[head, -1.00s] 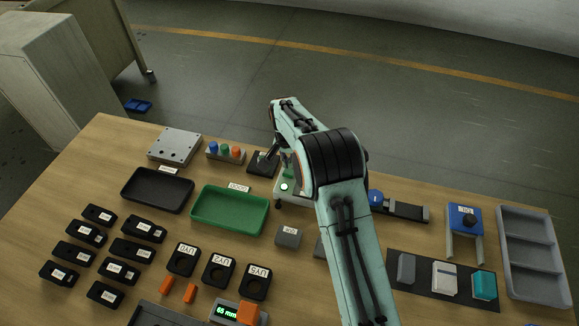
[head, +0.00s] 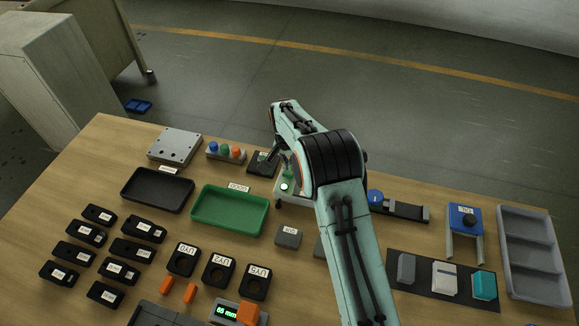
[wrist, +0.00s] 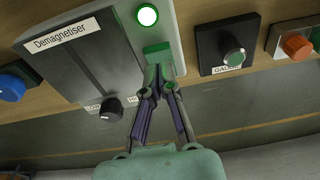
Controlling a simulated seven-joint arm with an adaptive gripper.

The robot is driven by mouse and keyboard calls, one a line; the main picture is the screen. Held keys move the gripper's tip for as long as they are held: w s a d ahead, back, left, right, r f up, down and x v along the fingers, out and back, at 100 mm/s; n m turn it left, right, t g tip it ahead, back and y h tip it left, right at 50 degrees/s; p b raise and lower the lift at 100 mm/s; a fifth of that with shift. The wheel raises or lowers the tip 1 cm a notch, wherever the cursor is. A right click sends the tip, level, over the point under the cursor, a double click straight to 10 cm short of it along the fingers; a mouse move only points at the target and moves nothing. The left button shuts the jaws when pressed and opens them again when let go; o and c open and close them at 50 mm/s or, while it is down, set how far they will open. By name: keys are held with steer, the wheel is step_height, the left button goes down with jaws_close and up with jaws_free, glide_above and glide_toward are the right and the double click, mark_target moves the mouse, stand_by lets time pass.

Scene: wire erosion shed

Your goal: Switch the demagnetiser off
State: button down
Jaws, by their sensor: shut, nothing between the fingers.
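A green switch piece (wrist: 157,52) sits beside the lamp. A black knob (wrist: 111,109) lies on the unit near a LOW label. My gripper (wrist: 157,88) is shut and empty, its fingertips at the edge of the green switch piece. I cannot tell whether they touch it. In the head view my arm hides much of the unit.
A black box with a green-grey dial (wrist: 234,57) and an orange knob (wrist: 297,46) stand close beside the unit in the wrist view. A blue knob (wrist: 12,87) is on the other side. In the head view, a green tray (head: 229,211) lies left of the unit.

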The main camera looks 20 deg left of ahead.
mark_target(288, 173)
steer(key=shift+f, duration=1)
stand_by(0.3)
steer(key=shift+r, duration=3.6)
